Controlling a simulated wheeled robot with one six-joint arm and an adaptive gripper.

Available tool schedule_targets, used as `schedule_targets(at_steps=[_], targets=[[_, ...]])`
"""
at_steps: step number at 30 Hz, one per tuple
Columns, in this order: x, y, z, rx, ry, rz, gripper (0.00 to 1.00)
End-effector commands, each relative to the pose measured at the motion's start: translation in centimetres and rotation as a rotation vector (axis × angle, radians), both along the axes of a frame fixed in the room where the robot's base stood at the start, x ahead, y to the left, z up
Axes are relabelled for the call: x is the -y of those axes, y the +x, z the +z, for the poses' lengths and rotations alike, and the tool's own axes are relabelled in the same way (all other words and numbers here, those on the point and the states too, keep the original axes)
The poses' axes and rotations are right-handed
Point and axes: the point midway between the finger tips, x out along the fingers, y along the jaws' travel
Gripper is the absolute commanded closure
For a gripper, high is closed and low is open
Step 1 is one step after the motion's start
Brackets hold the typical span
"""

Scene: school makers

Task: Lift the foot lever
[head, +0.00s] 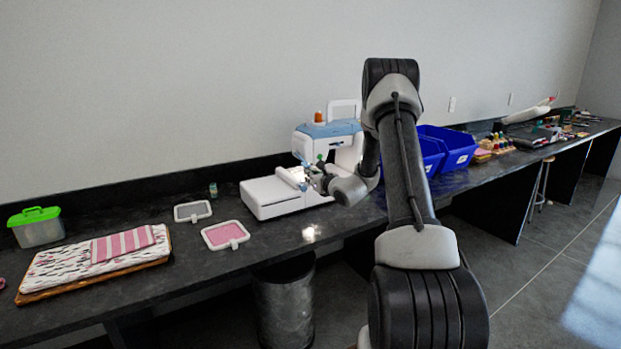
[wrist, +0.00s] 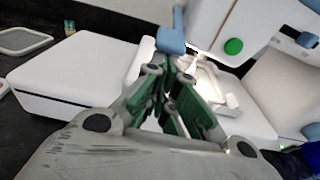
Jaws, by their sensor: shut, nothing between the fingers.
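The white and blue sewing machine (head: 330,146) stands on the dark counter. In the wrist view its white head (wrist: 225,25) with a green button is at the upper right, and its flat white bed (wrist: 75,80) spreads to the left. A blue lever-like part (wrist: 171,40) hangs beside the head, just beyond my fingertips; I take it for the foot lever. My gripper (wrist: 172,72) is shut and empty, close below this blue part. I cannot tell whether they touch. In the head view my gripper (head: 308,178) is at the needle area, partly hidden by my arm.
Two embroidery hoops, one grey (head: 192,211) and one pink (head: 225,235), lie left of the machine. Folded fabric (head: 75,266) and a green-lidded box (head: 38,232) are farther left. Blue bins (head: 449,146) stand to the right. A dark bin (head: 284,305) is under the counter.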

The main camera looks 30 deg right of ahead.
Motion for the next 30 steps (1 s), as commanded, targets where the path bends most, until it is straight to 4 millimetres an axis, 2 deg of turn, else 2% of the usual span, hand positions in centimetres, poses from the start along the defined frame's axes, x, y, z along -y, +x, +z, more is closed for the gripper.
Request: schedule_targets(at_steps=[4,8,11,14,23,30], targets=[[-0.2,0.1,0.4,-0.034,0.001,0.010,1.00],[-0.4,-0.1,1.3,-0.138,-0.001,0.017,1.00],[0.0,-0.5,2.5,-0.224,-0.013,0.002,1.00],[0.1,-1.1,4.5,-0.233,-0.012,0.000,1.00],[0.1,-1.1,4.4,-0.235,-0.008,0.000,1.00],[0.0,-1.0,5.3,-0.234,-0.009,0.001,1.00]])
